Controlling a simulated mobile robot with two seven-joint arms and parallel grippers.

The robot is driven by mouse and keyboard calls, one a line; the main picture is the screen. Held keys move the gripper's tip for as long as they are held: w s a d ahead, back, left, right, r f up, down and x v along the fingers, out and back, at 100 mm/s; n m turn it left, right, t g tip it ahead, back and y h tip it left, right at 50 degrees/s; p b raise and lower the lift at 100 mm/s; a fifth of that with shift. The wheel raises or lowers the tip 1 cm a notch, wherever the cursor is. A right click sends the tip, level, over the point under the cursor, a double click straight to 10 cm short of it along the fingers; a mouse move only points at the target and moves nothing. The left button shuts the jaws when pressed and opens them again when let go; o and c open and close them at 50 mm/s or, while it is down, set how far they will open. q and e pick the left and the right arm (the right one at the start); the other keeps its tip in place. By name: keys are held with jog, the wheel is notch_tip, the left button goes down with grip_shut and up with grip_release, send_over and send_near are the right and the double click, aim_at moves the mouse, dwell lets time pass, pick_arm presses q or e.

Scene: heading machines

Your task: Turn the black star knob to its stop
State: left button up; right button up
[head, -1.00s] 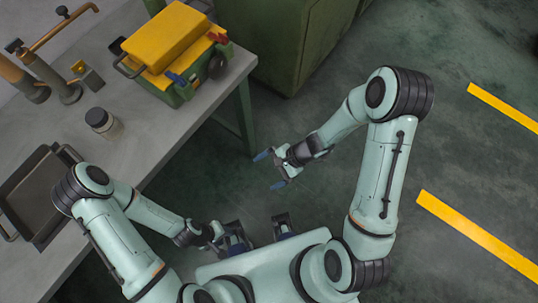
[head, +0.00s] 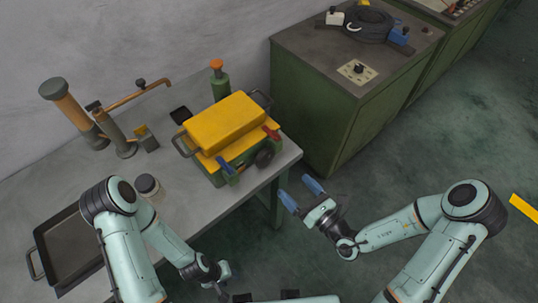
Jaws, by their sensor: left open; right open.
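A dark round knob (head: 265,158) sits on the front side of a green device (head: 206,170) with a yellow top (head: 225,122), at the bench's right end. A small black knob (head: 358,69) stands on a cream plate on the green cabinet. Both are too small to tell which is star-shaped. My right gripper (head: 300,193) is open and empty, its blue-tipped fingers apart, below and right of the device and touching neither knob. My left gripper (head: 222,280) is low in the picture beside the bench, partly hidden, open, away from both knobs.
The grey bench (head: 188,210) carries a dark tray (head: 70,250), a lidded jar (head: 147,187), a tap-like pipe (head: 125,102) and an orange-topped green bottle (head: 219,82). The green cabinet (head: 320,110) bears a black cable coil (head: 366,25). Floor at right is open.

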aim_at(267, 160)
jog(key=b+x, duration=0.1)
jog(key=x, duration=0.5)
jog(key=b+x, duration=0.2)
jog(key=x, duration=0.4)
jog(key=shift+a, duration=0.45)
pick_arm(q)
jog(key=s+f, duration=0.1)
jog(key=f, duration=0.1)
jog(key=s+f, duration=0.2)
jog(key=shift+s+f, duration=0.25)
